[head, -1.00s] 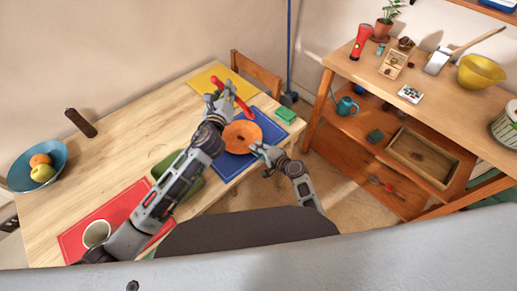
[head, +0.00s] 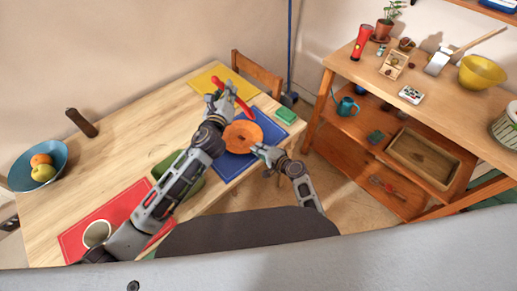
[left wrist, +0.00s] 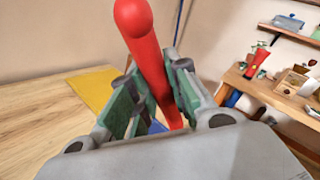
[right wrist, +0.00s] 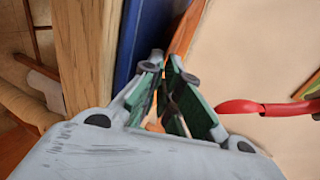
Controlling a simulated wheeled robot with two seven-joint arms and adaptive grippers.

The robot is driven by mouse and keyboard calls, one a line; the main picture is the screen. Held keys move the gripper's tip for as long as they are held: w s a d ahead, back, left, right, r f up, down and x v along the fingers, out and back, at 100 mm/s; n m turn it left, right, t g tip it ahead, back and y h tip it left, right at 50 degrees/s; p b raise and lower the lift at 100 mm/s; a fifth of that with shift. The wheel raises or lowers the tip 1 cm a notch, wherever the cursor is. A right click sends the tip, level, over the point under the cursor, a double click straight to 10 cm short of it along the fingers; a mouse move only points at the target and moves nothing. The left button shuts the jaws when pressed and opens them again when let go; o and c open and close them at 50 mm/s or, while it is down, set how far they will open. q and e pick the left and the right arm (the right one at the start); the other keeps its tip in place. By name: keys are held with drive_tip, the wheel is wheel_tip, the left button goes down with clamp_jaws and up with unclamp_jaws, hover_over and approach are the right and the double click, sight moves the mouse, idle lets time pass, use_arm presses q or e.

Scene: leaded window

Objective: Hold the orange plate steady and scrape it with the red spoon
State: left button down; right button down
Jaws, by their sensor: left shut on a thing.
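The orange plate (head: 242,136) lies on the blue mat (head: 229,168), with a dark patch at its middle. My left gripper (head: 222,101) is shut on the red spoon (head: 240,101), which also crosses the left wrist view (left wrist: 145,45). The spoon's lower end is by the plate's far rim. In the right wrist view the spoon (right wrist: 275,107) appears apart from the plate. My right gripper (head: 259,151) is at the plate's near right rim. Its fingers (right wrist: 166,62) come together on the plate's edge, seen as a thin orange strip (right wrist: 187,32).
A green tray (head: 190,187) sits below my left arm. A yellow mat (head: 208,80), a red mat (head: 75,236) with a cup, and a fruit bowl (head: 20,180) are also on the table.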

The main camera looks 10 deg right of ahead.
idle(0.7)
use_arm(q)
drive_tip(key=shift+s+a+f+m+g, duration=0.15)
drive_tip(key=shift+f+m+g, duration=0.15)
drive_tip(key=shift+f+m, duration=0.05)
drive_tip(key=shift+s+a+f+m+g, duration=0.15)
drive_tip(key=shift+f+m+g, duration=0.15)
drive_tip(key=shift+f+m, duration=0.05)
drive_tip(key=shift+r, duration=0.1)
idle(0.6)
